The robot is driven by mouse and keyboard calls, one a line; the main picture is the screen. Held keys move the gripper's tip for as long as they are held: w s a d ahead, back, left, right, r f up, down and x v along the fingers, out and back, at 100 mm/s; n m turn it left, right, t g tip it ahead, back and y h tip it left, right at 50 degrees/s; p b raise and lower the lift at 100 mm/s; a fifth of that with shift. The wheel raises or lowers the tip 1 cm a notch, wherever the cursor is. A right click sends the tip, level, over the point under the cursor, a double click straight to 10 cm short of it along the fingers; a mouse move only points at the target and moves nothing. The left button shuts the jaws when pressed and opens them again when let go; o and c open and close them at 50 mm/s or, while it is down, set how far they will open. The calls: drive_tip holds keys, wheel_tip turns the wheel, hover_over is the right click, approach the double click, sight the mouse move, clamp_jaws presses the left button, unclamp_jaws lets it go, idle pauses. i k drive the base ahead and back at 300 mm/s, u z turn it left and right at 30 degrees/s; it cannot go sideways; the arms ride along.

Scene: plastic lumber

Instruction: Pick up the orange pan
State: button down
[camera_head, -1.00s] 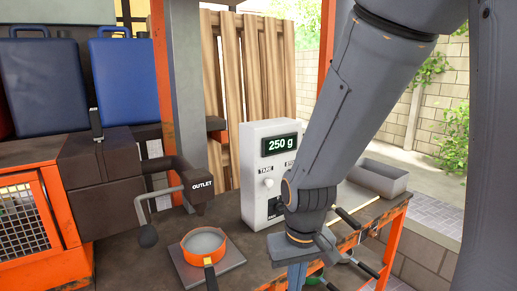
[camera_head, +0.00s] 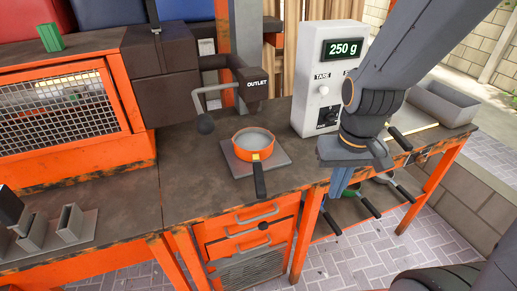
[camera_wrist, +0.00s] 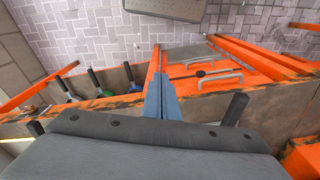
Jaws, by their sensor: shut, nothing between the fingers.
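The orange pan (camera_head: 241,148) sits upright on a square grey plate (camera_head: 280,157) on the workbench, under the outlet. Its black handle (camera_head: 259,181) points toward the front edge of the bench. The inside of the pan looks grey. My gripper (camera_head: 336,190) hangs at the bench's front edge, to the right of the pan and apart from it. Its blue fingers are shut and empty, and they also show in the wrist view (camera_wrist: 161,82). In the wrist view a black handle (camera_wrist: 236,109) shows right of the fingers; the pan's bowl is hidden there.
The scale box (camera_head: 329,85) reading "250 g" stands behind my gripper. The outlet (camera_head: 255,86) with its lever overhangs the pan. Several other pans (camera_head: 356,203) lie on a lower shelf at right. Orange drawers (camera_head: 250,232) are below the bench. A grey tray (camera_head: 443,103) is far right.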

sight(254, 144)
drive_tip(key=u, duration=2.1)
drive_tip(key=k, duration=0.9)
drive_tip(key=z, duration=0.9)
drive_tip(key=i, duration=0.5)
